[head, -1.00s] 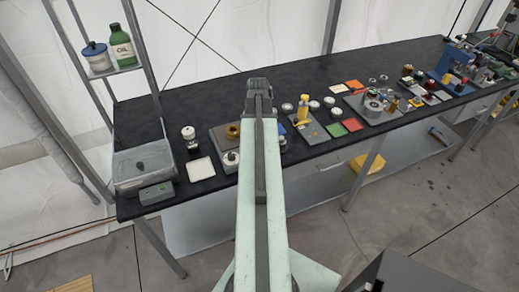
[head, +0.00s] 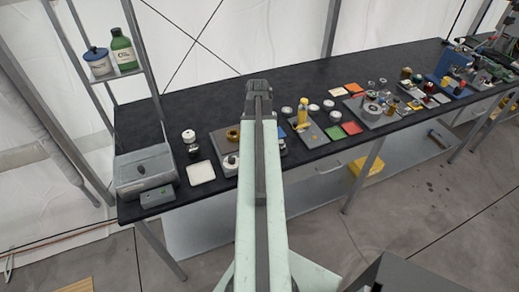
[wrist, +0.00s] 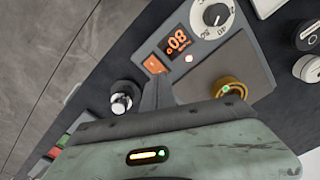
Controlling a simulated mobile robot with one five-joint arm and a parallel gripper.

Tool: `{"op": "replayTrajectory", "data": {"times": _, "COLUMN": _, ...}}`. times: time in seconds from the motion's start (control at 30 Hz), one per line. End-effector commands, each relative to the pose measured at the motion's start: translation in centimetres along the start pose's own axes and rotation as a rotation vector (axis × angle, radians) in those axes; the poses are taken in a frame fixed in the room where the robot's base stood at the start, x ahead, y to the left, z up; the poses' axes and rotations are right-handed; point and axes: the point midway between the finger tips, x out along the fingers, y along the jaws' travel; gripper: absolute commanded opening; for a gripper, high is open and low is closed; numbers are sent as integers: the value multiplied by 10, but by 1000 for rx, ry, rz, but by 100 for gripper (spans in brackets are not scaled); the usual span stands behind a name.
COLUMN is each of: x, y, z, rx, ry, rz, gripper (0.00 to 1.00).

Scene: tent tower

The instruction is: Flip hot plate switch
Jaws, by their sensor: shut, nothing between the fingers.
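The hot plate is a grey unit (head: 219,144), partly behind my arm in the head view. In the wrist view its grey top (wrist: 195,78) carries a white dial (wrist: 214,17), a display (wrist: 177,41) reading 80 and an orange switch (wrist: 155,65), which looks lit. A brass ring (wrist: 230,88) sits on the plate. My gripper (wrist: 158,88) is shut and empty, its dark fingers close beside the orange switch. I cannot tell whether they touch it. In the head view my arm hides the gripper and the switch.
A chrome and black knob-like object (wrist: 122,97) stands left of the fingers. A white square (head: 201,171) and a grey box (head: 146,170) lie left of the hot plate. A yellow bottle (head: 303,112) and coloured tiles stand to the right. The black table's back is clear.

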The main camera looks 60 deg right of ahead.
Motion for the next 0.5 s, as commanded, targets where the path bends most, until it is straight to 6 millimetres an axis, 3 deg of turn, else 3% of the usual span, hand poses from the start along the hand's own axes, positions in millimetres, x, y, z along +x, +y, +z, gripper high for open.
{"op": "replayTrajectory", "data": {"times": 0.03, "x": -10, "y": 0, "z": 0, "rx": 0, "ry": 0, "rz": 0, "gripper": 0}}
{"op": "replayTrajectory", "data": {"times": 0.5, "x": -51, "y": 0, "z": 0, "rx": 0, "ry": 0, "rz": 0, "gripper": 0}}
